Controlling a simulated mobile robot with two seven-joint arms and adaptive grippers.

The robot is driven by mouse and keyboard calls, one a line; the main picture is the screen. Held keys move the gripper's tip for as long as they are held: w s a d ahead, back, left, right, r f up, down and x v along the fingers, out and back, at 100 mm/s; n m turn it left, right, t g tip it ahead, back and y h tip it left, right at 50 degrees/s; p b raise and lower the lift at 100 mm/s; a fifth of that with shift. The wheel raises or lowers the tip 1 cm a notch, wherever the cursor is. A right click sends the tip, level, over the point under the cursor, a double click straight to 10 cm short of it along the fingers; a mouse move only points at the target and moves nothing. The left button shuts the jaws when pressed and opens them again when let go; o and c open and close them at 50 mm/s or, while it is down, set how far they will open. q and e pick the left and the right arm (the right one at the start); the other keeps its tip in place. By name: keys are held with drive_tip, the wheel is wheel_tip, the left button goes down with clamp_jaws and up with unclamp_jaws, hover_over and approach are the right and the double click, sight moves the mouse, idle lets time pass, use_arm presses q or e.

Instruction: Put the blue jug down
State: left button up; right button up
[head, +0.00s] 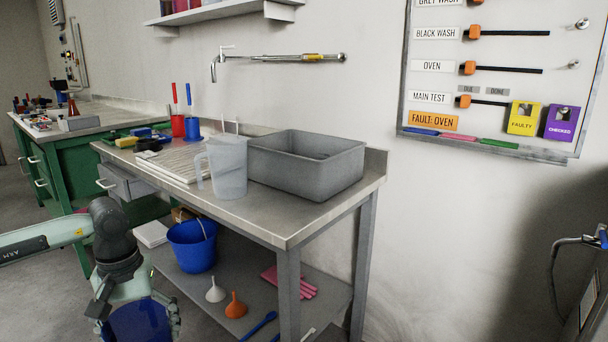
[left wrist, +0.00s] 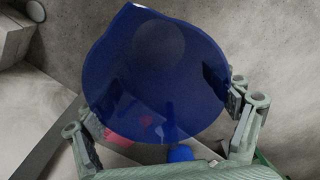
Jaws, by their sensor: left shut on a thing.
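The blue jug (head: 138,322) is at the bottom left of the head view, cut off by the lower edge. My left gripper (head: 140,308) is shut on it, with a finger on either side of its body. In the left wrist view the jug (left wrist: 155,75) fills the middle, seen from above with its spout at the top, and the left gripper's fingers (left wrist: 160,118) flank it. The jug is held in front of the steel bench (head: 270,222), to the left of its legs and below its top. My right gripper is not in view.
A clear jug (head: 227,168), a grey basin (head: 300,165) and a ribbed draining board stand on the bench top. The front right corner of the top is bare. The lower shelf holds a blue bucket (head: 190,250), two funnels and pink gloves (head: 290,281).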

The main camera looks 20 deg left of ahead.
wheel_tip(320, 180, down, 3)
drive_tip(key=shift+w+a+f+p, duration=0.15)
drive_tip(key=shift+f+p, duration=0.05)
drive_tip(key=shift+p, duration=0.6)
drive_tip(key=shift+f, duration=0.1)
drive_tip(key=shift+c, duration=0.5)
use_arm(q)
drive_tip(key=w+d+r+m, duration=0.2)
drive_tip(key=w+d+m, duration=0.1)
drive_tip(key=d, duration=0.8)
drive_tip(key=w+d+r+m, duration=0.2)
drive_tip(key=w+d+m, duration=0.1)
drive_tip(key=d, duration=0.8)
drive_tip(key=shift+w+d+r+m, duration=0.2)
drive_tip(key=shift+w+d+m, duration=0.1)
drive_tip(key=shift+w, duration=0.25)
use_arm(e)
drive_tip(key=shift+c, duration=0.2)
